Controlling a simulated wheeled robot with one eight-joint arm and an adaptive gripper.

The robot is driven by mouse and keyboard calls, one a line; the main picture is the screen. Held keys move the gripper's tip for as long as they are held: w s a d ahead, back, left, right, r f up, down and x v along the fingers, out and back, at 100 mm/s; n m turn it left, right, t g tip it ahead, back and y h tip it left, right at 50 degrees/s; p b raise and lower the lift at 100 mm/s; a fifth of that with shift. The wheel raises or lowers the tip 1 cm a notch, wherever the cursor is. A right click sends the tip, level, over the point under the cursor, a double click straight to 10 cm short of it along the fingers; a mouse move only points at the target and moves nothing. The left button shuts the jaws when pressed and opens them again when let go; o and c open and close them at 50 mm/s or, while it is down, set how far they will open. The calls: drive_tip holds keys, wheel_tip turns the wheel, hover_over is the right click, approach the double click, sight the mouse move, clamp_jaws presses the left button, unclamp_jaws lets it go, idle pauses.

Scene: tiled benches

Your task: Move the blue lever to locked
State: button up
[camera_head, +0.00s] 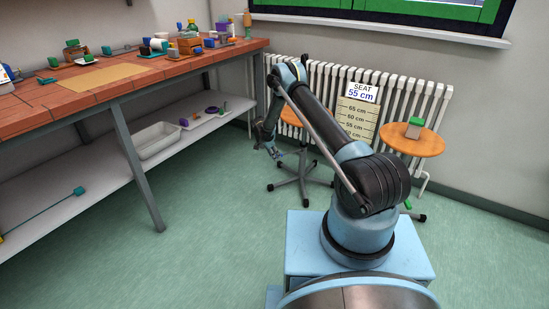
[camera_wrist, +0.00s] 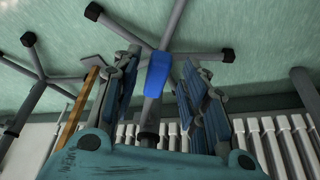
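The blue lever (camera_wrist: 158,75) shows in the wrist view, in front of the grey column of a stool (camera_wrist: 150,120). My gripper (camera_wrist: 162,88) is open, with one finger to the left of the lever and one to the right. No contact with the lever is visible. In the head view my gripper (camera_head: 270,152) is low, beside the nearer stool with an orange seat (camera_head: 291,117). My arm partly covers this stool, and I cannot make out the blue lever there. Which lever position is locked cannot be read from these views.
A second stool (camera_head: 413,140) carries a block with a green top (camera_head: 414,127). A height board (camera_head: 357,115) reading "SEAT 55 cm" stands before the white radiator (camera_head: 394,90). A brick-red bench (camera_head: 110,83) with several small objects is at the left. Green floor (camera_head: 215,230) is open between.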

drive_tip(key=v, duration=1.1)
drive_tip(key=shift+a+r, duration=0.15)
drive_tip(key=shift+r, duration=0.05)
drive_tip(key=shift+s+r, duration=0.1)
